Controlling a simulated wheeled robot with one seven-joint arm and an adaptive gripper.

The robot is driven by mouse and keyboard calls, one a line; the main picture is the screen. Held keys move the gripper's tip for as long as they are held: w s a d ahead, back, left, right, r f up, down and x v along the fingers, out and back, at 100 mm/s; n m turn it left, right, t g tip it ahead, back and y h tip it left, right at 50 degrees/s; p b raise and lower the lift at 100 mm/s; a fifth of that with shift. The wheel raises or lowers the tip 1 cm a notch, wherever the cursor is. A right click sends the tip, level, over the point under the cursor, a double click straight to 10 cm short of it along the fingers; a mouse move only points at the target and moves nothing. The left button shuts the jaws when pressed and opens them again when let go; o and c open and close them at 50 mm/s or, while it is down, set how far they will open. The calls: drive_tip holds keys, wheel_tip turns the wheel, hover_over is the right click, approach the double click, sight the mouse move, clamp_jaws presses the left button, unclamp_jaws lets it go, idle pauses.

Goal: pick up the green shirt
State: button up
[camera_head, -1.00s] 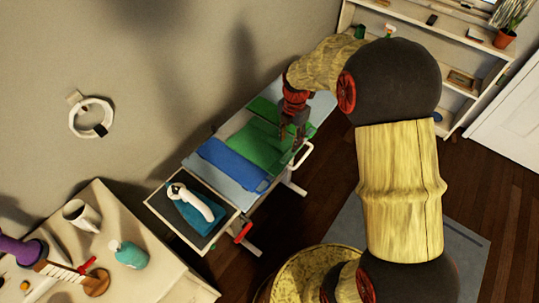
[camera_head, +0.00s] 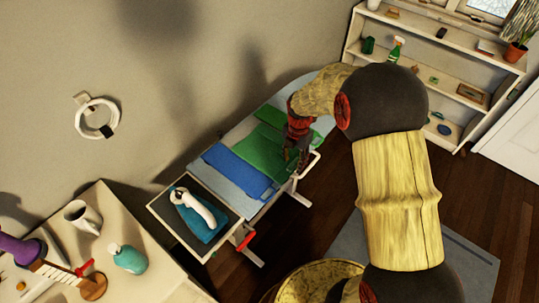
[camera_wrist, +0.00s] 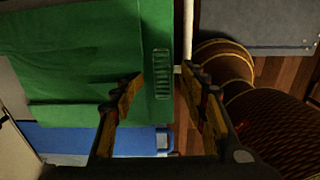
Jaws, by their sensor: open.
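The green shirt (camera_head: 254,146) lies folded flat on the light blue ironing board (camera_head: 233,183), beside a blue garment (camera_head: 229,168). It fills much of the upper left of the wrist view (camera_wrist: 65,60). My gripper (camera_head: 297,158) is over the shirt's right part, near the board's front edge. In the wrist view my gripper (camera_wrist: 160,95) has its two fingers spread wide, with the shirt's ribbed edge and the white rail between them. The fingers hold nothing. Whether the fingertips touch the cloth cannot be told.
A white rail (camera_wrist: 188,35) runs along the board's front edge. A tray (camera_head: 165,220) at the board's near end holds a white iron (camera_head: 199,207) on teal cloth. A cabinet (camera_head: 150,285) with a mug and bottle stands left. Shelves (camera_head: 430,65) stand at the back right.

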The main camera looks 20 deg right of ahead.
drive_tip(key=shift+s+f, duration=0.35)
drive_tip(key=c, duration=0.4)
drive_tip(key=shift+s, duration=0.1)
drive_tip(key=c, duration=0.4)
clamp_jaws()
